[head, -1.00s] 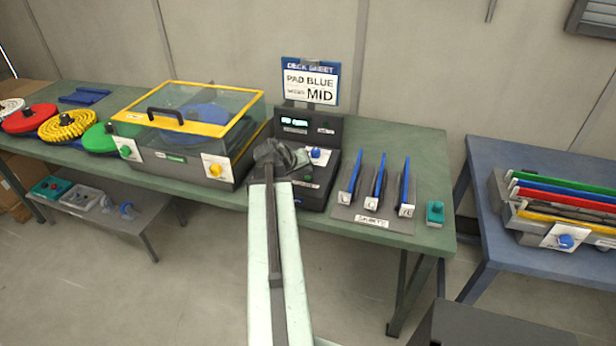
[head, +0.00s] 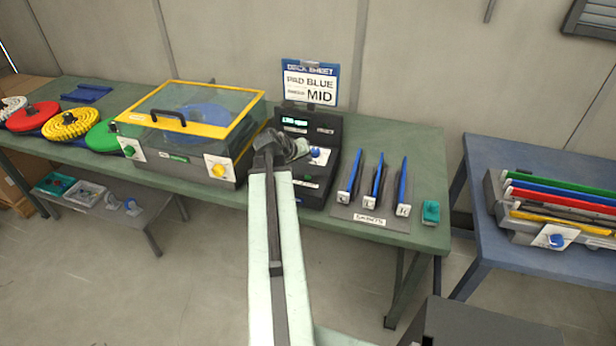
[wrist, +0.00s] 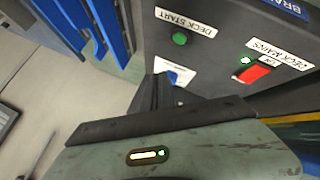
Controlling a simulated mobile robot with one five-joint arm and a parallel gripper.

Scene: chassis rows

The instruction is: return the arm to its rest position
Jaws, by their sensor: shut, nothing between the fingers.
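My arm reaches up the middle of the head view, ending in my gripper (head: 300,150) in front of the black control box (head: 322,180) on the green table. In the wrist view my gripper (wrist: 163,84) is shut, its dark fingers close to a white plate with a blue knob (wrist: 172,78). Whether the fingers touch it I cannot tell. The knob also shows in the head view (head: 315,152). A green button (wrist: 180,39) labelled DECK START and a red switch (wrist: 254,73) labelled DECK MAINS are on the box face.
A clear-lidded case (head: 180,125) with yellow edges stands left of the box. A rack of blue upright pieces (head: 372,205) and a teal block (head: 431,212) stand right. A sign (head: 309,84) reads PAD BLUE, MID. A blue table (head: 490,235) is further right.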

